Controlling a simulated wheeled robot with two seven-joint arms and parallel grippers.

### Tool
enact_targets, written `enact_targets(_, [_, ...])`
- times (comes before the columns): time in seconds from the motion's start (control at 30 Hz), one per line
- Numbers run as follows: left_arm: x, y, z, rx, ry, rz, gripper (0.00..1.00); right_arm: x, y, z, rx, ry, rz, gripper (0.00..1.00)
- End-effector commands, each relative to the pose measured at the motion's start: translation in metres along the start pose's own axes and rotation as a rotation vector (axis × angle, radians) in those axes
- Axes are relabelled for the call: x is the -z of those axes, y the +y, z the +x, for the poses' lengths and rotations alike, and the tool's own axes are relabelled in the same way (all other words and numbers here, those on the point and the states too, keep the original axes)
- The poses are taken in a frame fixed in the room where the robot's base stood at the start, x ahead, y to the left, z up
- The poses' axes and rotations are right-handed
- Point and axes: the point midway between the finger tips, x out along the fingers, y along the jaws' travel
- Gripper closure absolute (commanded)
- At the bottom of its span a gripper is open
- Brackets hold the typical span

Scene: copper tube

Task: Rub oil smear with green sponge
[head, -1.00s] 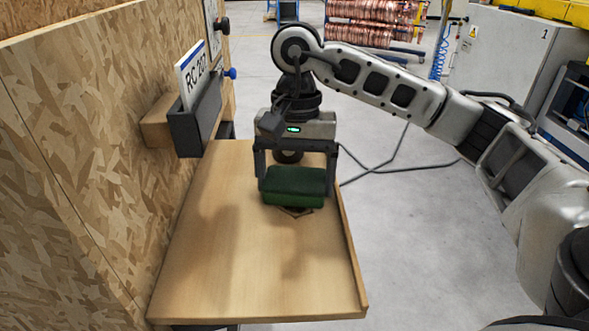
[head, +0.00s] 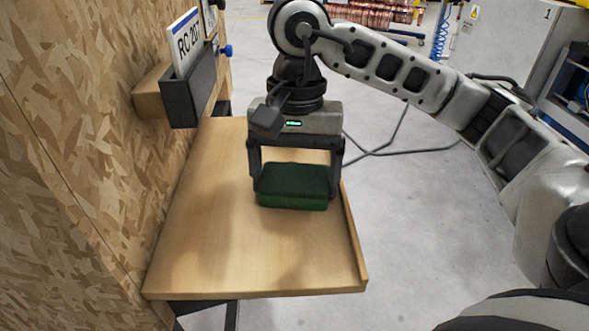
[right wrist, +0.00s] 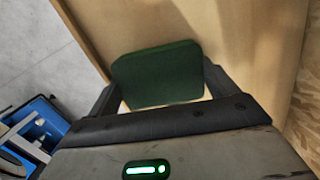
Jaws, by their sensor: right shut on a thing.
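The green sponge (head: 292,186) is a flat block held between the two fingers of my right gripper (head: 295,172). My right gripper is shut on it and points down over the wooden shelf (head: 215,240). The sponge is at or just above the board; I cannot tell whether it presses on it. In the right wrist view the sponge (right wrist: 157,75) spans the space between the fingers, with the wood beyond. No oil smear shows now; the sponge may cover it. My left gripper is not in view.
The shelf has a raised lip (head: 352,240) along its right side. A chipboard wall (head: 70,170) stands at its left, with a dark holder (head: 190,92) bearing a card (head: 186,40). The front left of the shelf is clear.

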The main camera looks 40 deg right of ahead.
Motion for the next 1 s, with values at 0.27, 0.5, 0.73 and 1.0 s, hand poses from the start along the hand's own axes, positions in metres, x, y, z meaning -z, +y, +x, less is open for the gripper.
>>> enact_targets(0.27, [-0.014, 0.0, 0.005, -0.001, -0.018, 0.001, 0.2, 0.016, -0.003, 0.002, -0.007, -0.005, 0.001, 0.39])
enact_targets(0.5, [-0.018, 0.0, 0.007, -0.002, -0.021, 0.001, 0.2, 0.035, -0.006, -0.003, -0.006, -0.003, 0.001, 0.39])
enact_targets(0.73, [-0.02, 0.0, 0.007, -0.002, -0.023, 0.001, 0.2, 0.043, -0.007, -0.005, -0.004, -0.002, 0.001, 0.39])
enact_targets(1.0, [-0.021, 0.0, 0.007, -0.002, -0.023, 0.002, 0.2, 0.066, -0.011, -0.009, -0.002, -0.001, 0.001, 0.39])
